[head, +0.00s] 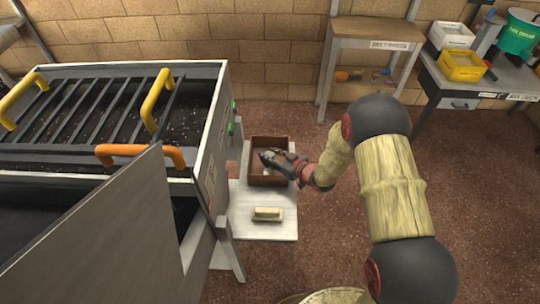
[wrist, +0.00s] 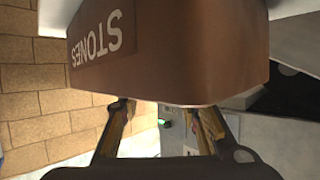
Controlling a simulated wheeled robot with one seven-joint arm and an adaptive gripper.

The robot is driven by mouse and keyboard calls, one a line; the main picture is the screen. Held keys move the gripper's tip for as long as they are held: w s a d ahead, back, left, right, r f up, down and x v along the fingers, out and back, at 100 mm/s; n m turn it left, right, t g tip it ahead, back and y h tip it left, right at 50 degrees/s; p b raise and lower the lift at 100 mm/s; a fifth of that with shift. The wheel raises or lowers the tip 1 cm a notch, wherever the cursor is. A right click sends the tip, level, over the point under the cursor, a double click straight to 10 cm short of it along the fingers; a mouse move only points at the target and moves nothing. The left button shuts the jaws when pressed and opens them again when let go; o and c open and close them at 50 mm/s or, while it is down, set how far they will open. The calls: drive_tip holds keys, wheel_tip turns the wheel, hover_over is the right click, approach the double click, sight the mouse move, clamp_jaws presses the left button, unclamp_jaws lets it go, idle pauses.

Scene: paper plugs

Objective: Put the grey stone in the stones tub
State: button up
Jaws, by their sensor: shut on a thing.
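The stones tub (head: 254,180) is a brown open box on the pale side shelf. In the wrist view the tub (wrist: 190,55) fills the top, with its STONES label upside down. My gripper (head: 268,157) reaches in from the right over the tub, its fingertips at or inside the opening. A small greyish lump at the fingertips looks like the grey stone (head: 275,151), held between them. In the wrist view both fingers pass behind the tub's edge, so their tips and the stone are hidden there.
A pale yellowish brush or block (head: 267,214) lies on the shelf (head: 285,228) in front of the tub. Open floor lies to the right, with benches against the brick wall.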

drive_tip(key=shift+f, duration=0.2)
drive_tip(key=o, duration=1.1)
drive_tip(key=shift+o, duration=0.5)
